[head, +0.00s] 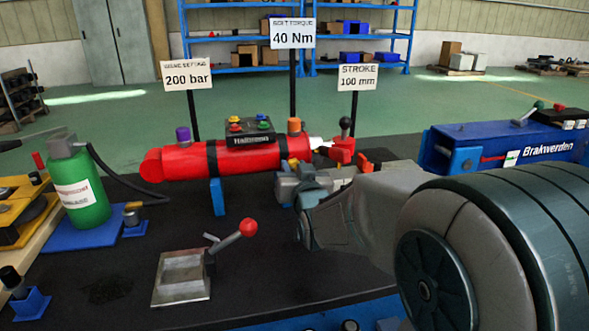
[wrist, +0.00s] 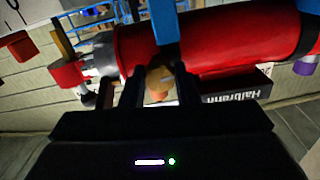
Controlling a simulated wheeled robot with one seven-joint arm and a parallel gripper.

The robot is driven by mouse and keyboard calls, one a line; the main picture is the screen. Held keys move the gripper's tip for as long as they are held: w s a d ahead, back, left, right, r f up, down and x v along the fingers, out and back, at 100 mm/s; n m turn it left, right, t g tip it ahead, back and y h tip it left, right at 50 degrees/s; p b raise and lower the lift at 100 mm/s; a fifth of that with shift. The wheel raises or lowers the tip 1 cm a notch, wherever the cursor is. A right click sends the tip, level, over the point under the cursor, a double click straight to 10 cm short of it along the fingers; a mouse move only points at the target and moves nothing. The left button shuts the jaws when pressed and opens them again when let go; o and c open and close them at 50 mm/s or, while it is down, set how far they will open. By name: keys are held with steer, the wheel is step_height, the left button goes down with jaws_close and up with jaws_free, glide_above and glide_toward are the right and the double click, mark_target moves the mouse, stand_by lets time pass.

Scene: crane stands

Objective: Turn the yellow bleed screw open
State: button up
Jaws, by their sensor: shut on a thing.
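The yellow bleed screw (wrist: 159,80) shows in the wrist view as a small tan-yellow knob between my fingertips, against the side of the red cylinder (wrist: 222,38). My gripper (wrist: 158,88) is shut on it; the dark fingers stand on either side. In the head view the red cylinder (head: 180,163) lies level on a blue support, and my grey arm reaches in from the right to its right end. The screw cannot be made out there. My arm hides part of that end.
The cylinder carries a purple cap (head: 183,134), an orange cap (head: 294,126) and a black box (head: 250,134) with coloured knobs. Sign posts stand behind. A metal plate with a red-knobbed lever (head: 248,228) lies in front. A green bottle (head: 80,192) stands left, a blue unit (head: 510,146) right.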

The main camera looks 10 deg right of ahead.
steer(key=shift+n+b, duration=0.8)
steer(key=shift+b, duration=0.05)
steer(key=o, duration=1)
